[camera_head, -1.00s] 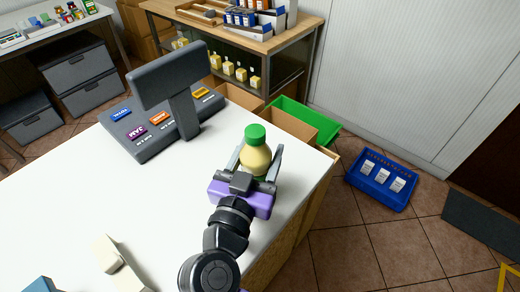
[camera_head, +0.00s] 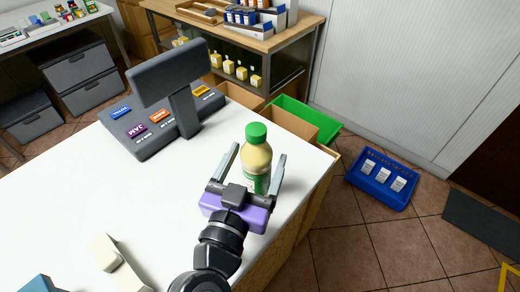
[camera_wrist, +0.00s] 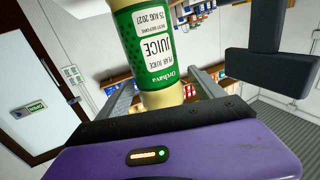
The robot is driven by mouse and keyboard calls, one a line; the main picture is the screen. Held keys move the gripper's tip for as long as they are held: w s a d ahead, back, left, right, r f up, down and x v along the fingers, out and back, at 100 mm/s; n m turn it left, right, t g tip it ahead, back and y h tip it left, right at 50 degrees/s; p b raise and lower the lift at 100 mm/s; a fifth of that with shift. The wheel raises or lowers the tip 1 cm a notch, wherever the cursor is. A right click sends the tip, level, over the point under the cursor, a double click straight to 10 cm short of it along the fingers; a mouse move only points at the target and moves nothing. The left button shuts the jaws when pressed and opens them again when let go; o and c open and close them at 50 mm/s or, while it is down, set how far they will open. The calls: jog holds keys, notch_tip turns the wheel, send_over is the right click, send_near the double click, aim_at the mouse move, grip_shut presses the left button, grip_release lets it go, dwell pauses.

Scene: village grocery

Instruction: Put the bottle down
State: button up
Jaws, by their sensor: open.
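The bottle (camera_head: 257,160) is a pale yellow juice bottle with a green cap and green label. It stands upright on the white counter (camera_head: 80,190) near its right edge. My gripper (camera_head: 254,158) is open, with one finger on each side of the bottle and visible gaps between. In the wrist view the bottle (camera_wrist: 150,50) appears upside down, its label reading pear juice, in front of the purple gripper body. The bottle's lower end is partly hidden behind the gripper in the head view.
A grey register or scale (camera_head: 165,100) with an upright display stands on the counter, left of the bottle. A pale block-like object (camera_head: 106,252) lies at the front left. The counter's right edge is close by. A blue crate (camera_head: 381,181) is on the floor.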

jog(key=b+v, duration=0.1)
jog(key=v, duration=0.8)
